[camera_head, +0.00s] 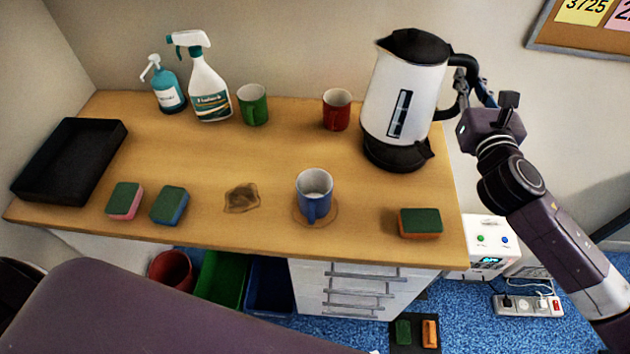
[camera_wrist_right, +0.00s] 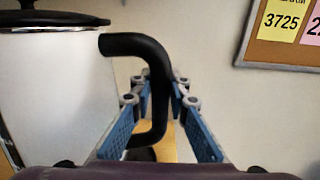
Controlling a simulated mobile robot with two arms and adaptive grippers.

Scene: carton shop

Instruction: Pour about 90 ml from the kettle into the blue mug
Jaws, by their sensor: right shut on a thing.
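The kettle (camera_head: 405,95), white with a black lid, spout and handle, stands upright at the right back of the table, on or just above its black base (camera_head: 395,155). My right gripper (camera_head: 466,82) is shut on its black handle; in the right wrist view the blue-padded fingers (camera_wrist_right: 162,85) sit on both sides of the handle (camera_wrist_right: 160,90). The blue mug (camera_head: 314,194) stands upright near the front middle, left of and nearer than the kettle, on a round brown patch. Its inside looks pale; any liquid level cannot be told. My left gripper is out of view.
A red mug (camera_head: 337,110) stands left of the kettle and a green mug (camera_head: 252,104) farther left. A sponge (camera_head: 420,223) lies right of the blue mug. A brown stain (camera_head: 241,199), two more sponges, two bottles and a black tray (camera_head: 70,162) are to the left.

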